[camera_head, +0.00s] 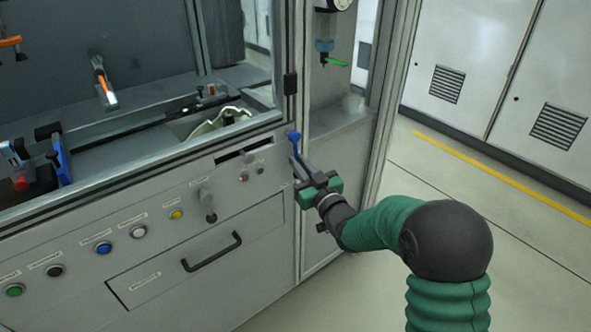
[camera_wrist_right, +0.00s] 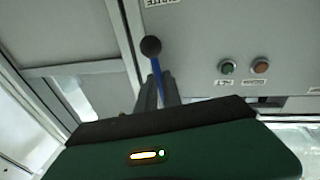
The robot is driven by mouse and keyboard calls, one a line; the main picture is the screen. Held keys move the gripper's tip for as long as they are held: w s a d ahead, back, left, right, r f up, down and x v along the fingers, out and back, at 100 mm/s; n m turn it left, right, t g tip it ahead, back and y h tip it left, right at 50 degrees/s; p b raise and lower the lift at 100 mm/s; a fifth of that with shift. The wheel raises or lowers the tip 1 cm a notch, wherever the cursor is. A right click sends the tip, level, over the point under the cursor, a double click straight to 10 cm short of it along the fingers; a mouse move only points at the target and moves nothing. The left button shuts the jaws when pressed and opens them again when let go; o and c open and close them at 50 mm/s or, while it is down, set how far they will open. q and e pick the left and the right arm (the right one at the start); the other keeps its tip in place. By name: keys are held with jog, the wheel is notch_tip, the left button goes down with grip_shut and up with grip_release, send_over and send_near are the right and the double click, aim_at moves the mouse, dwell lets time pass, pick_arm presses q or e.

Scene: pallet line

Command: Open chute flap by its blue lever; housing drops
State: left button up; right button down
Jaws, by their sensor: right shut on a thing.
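The blue lever (camera_head: 295,137) with its ball knob stands at the right end of the machine's front panel, by the corner post. My right gripper (camera_head: 297,161) is shut on the lever just below the knob. In the right wrist view the knob (camera_wrist_right: 151,46) looks dark and the blue lever shaft (camera_wrist_right: 158,70) runs down between my fingers (camera_wrist_right: 158,88). A pale, curved part (camera_head: 215,122), possibly the housing, lies in a recess behind the panel. I cannot make out the flap for certain. My left gripper is out of view.
The front panel has several push buttons (camera_head: 103,248), a small knob (camera_head: 210,217) and a drawer handle (camera_head: 212,252). A frame post (camera_head: 299,80) rises beside the lever. Grey cabinets (camera_head: 490,70) stand at the right, with open floor (camera_head: 440,180) before them.

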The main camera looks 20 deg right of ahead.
jog(key=shift+w+d+n+y+b, duration=0.25)
jog(key=shift+d+n+b, duration=0.4)
jog(key=shift+n, duration=0.45)
jog(key=shift+w+d+n+y+b, duration=0.15)
jog(key=shift+d+n+y+b, duration=0.3)
jog(key=shift+n, duration=0.65)
jog(key=shift+d+r, duration=0.1)
jog(key=shift+r, duration=0.05)
jog(key=c, duration=1.5)
grip_release()
jog(key=shift+r, duration=0.1)
jog(key=p+v, duration=0.3)
jog(key=v, duration=1.3)
jog(key=shift+s+f, duration=0.35)
jog(key=shift+f, duration=0.05)
jog(key=shift+f, duration=0.1)
